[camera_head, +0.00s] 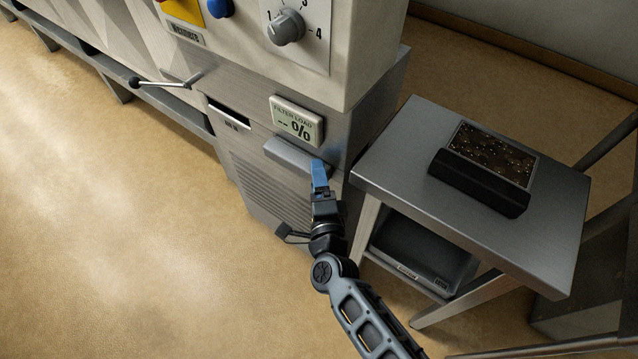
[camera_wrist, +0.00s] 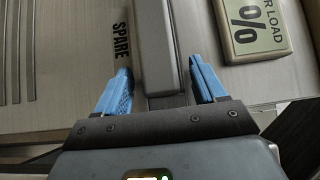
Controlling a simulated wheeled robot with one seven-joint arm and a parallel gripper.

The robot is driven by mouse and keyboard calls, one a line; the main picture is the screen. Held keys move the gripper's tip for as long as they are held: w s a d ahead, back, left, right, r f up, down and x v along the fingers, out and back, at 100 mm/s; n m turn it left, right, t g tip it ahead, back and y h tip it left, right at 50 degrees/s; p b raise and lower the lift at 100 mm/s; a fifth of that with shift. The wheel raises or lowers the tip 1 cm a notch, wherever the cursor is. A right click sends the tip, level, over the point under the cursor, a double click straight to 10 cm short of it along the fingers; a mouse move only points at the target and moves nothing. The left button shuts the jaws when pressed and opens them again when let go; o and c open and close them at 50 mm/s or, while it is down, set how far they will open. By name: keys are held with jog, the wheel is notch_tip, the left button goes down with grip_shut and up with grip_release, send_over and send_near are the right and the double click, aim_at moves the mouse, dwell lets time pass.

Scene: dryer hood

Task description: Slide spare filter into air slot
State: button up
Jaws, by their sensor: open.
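A long grey bar handle (camera_head: 298,157) sticks out of the machine's lower front, below the filter load display. In the wrist view the bar (camera_wrist: 158,45) runs down between my fingers, beside the printed word SPARE, so it appears to be the spare filter's handle. The filter's body is hidden inside the machine. My gripper (camera_head: 320,172) is at the bar's right end. Its blue fingers (camera_wrist: 160,68) are open on either side of the bar, with a visible gap at both. A dark, open slot (camera_head: 228,116) lies up and left of the bar, with a small unreadable label below.
The filter load display (camera_head: 297,120) reads "-- %" and sits close to my gripper. A speckled, dirty filter with a black handle (camera_head: 478,182) lies on the grey side table (camera_head: 550,215) at right. A lever (camera_head: 165,84) juts from the machine. The floor at left is clear.

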grip_shut()
dwell(1.0)
